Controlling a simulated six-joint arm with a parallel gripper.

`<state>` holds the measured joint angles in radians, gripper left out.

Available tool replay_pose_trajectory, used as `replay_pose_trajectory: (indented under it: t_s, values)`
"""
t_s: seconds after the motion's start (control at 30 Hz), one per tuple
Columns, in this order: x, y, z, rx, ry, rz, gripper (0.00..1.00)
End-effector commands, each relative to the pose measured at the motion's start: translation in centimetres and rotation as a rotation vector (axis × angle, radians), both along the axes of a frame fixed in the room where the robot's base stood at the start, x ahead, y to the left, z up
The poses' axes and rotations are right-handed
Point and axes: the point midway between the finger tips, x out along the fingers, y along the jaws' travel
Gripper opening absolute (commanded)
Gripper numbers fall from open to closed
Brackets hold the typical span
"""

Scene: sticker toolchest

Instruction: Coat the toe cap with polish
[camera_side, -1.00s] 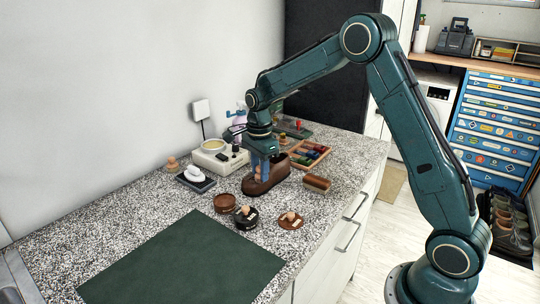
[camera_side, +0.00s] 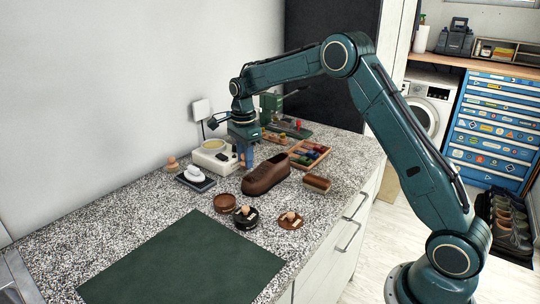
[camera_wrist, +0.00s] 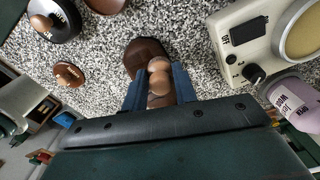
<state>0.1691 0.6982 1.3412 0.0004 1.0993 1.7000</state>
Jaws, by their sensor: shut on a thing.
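The brown leather shoe (camera_side: 262,177) rests on the counter with its toe toward the front left. My gripper (camera_side: 245,160) is just behind and left of it in the side view. In the wrist view my gripper (camera_wrist: 160,92) has its blue fingers closed on a wooden-handled dauber (camera_wrist: 159,68). A dark brown rounded surface shows beyond the handle; I cannot tell whether it is the shoe's toe or the dauber's head. An open brown tin (camera_side: 225,203), a black tin (camera_side: 246,217) with a wooden knob and a brown knobbed lid (camera_side: 290,220) stand in front.
A cream machine (camera_side: 212,158) stands left of my gripper. A brown brush (camera_side: 317,183) lies right of the shoe, with a wooden tray (camera_side: 308,152) of coloured items behind. A purple bottle (camera_wrist: 297,112) shows in the wrist view. The green mat (camera_side: 185,262) is clear.

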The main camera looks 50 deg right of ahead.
Motion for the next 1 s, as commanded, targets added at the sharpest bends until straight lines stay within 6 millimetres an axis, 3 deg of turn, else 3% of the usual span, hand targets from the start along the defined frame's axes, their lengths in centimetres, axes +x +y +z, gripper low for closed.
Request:
replay_pose_trajectory:
  t_s: [0.6, 1.0]
  values:
    - [0.0, 0.0, 5.4, 0.000, 0.001, 0.000, 0.07]
    - [-0.1, 0.0, 6.0, 0.001, 0.002, 0.000, 0.07]
